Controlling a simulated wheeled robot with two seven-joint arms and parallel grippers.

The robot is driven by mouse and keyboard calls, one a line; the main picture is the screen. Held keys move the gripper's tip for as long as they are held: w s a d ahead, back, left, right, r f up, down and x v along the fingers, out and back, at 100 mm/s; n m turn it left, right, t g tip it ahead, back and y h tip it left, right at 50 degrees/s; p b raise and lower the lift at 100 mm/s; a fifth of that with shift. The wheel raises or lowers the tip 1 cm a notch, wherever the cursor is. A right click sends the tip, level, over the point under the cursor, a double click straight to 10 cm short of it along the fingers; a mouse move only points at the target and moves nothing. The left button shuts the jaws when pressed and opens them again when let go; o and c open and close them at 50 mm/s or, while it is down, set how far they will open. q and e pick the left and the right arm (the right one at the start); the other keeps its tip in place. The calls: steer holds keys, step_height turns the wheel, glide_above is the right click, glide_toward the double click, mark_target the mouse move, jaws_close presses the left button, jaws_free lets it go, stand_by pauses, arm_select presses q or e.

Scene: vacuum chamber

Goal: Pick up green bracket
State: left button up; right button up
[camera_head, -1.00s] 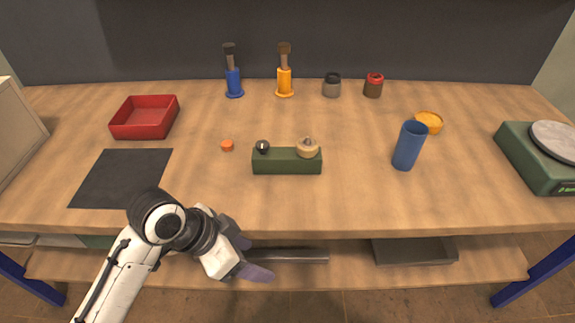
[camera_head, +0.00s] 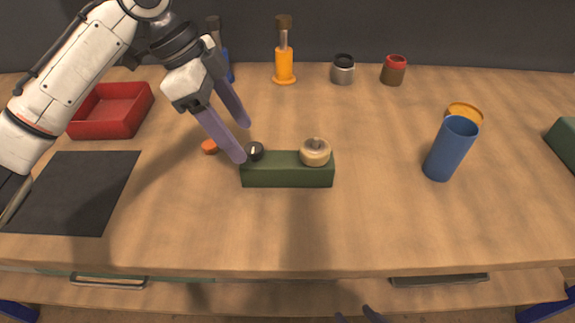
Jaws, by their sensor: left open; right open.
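The green bracket (camera_head: 288,176) is a dark green block lying near the middle of the wooden table. A dark round knob (camera_head: 254,151) is at its left end and a beige ring-like piece (camera_head: 316,152) is at its right end. My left gripper (camera_head: 243,143) is open and empty, its two purple fingers pointing down and right. Its fingertips are at the bracket's left end, by the dark knob; I cannot tell whether they touch. My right gripper (camera_head: 358,316) shows only as fingertips at the bottom edge, apart and in front of the table.
A blue cup (camera_head: 451,148) stands to the right, before an orange dish (camera_head: 465,112). A red tray (camera_head: 108,110) and a black mat (camera_head: 75,195) are at left. A small orange cap (camera_head: 209,146) lies left of the bracket. The front middle of the table (camera_head: 370,235) is clear.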

mark_target(247, 148)
arm_select(q)
steer(key=x, duration=0.4)
steer(key=shift+s, duration=0.2)
steer(key=b+x, duration=0.1)
steer(key=x, duration=0.4)
steer(key=shift+f, duration=0.25)
steer(key=c, duration=1.3)
steer(key=shift+w+r, duration=0.1)
steer(key=shift+r, duration=0.1)
jaws_close()
steer(key=shift+r, duration=0.1)
step_height(247, 148, up, 10)
steer(key=shift+f+p, duration=0.1)
steer(key=shift+p, duration=0.5)
steer(key=shift+f, duration=0.15)
